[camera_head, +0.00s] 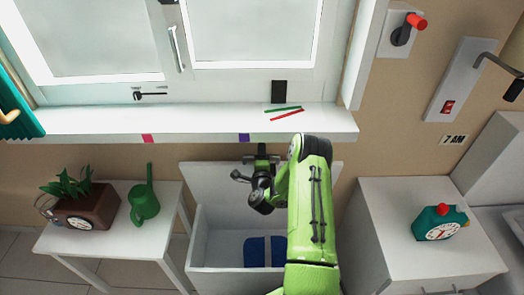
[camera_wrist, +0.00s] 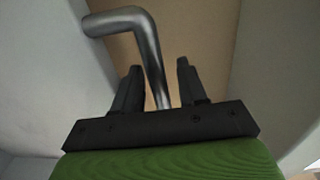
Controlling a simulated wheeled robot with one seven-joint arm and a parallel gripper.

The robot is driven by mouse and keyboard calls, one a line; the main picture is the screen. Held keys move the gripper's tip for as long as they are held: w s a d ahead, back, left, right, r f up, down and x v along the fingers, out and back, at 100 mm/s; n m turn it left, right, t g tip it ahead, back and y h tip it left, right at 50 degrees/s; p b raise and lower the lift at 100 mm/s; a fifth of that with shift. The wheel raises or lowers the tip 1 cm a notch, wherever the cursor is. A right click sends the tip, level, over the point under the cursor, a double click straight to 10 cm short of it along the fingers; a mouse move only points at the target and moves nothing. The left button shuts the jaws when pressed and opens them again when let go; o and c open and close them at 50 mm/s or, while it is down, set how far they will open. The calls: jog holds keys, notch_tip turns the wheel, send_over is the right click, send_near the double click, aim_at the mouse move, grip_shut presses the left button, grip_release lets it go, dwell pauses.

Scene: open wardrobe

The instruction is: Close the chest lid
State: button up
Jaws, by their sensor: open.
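The white chest stands open below the window sill, and its front box (camera_head: 205,245) shows in the head view. Its lid (camera_head: 210,180) is raised, standing up at the back near the wall. My gripper (camera_head: 262,152) is at the lid's upper edge, just under the sill; my green arm hides the chest's right part. In the wrist view my gripper (camera_wrist: 157,68) is open, with a bent grey metal bar (camera_wrist: 148,45) showing between and beyond its fingers. I cannot tell whether the fingers touch the bar or the lid.
Dark blue items (camera_head: 255,252) lie inside the chest. A white table (camera_head: 75,240) with a planter (camera_head: 85,208) and green watering can (camera_head: 143,203) stands left. A white cabinet (camera_head: 400,225) with a teal clock (camera_head: 440,223) stands right. The window sill (camera_head: 100,122) juts out above the lid.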

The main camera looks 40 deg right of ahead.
jog(key=shift+w+d, duration=0.3)
jog(key=shift+w, duration=0.05)
grip_shut()
jog(key=shift+a+f, duration=0.1)
